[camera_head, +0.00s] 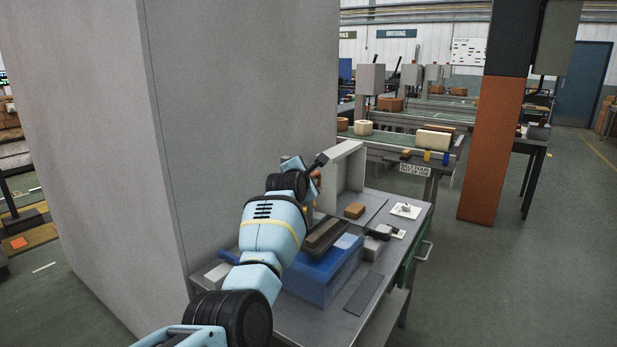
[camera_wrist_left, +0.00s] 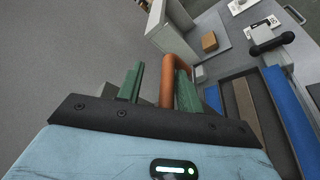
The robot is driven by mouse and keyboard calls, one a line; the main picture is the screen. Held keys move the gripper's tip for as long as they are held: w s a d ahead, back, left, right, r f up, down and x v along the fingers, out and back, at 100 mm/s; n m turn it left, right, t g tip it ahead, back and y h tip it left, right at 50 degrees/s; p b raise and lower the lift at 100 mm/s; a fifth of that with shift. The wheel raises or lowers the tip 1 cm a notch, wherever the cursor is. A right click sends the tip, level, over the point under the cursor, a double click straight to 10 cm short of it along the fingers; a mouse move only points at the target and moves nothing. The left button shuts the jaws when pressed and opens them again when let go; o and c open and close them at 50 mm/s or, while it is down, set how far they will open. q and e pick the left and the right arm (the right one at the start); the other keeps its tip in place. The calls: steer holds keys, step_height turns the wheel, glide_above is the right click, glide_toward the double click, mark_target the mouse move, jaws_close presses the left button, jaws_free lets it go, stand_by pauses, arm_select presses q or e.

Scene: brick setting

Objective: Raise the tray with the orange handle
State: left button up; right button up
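An orange handle (camera_wrist_left: 168,82) stands between the two green fingers of my left gripper (camera_wrist_left: 156,76) in the left wrist view. The right finger is close against the handle's bar, and a gap shows between the left finger and the bar, so the gripper is open around it. In the head view the left gripper (camera_head: 316,164) is over the far left of the workbench, with a bit of the orange handle (camera_head: 316,180) beside it. A light grey part (camera_wrist_left: 212,97) shows beside the handle; whether it is the tray I cannot tell. My right gripper is not in view.
The grey workbench (camera_head: 425,208) holds a blue crate (camera_head: 318,284) with brown bars (camera_head: 322,238), a small brown block (camera_head: 354,210), a grey device (camera_head: 377,240) and an upright light grey panel (camera_head: 348,165). A large grey wall (camera_head: 240,110) rises close on the left.

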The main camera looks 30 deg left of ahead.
arm_select(q)
steer(key=shift+d+f, duration=0.1)
steer(key=shift+d, duration=0.05)
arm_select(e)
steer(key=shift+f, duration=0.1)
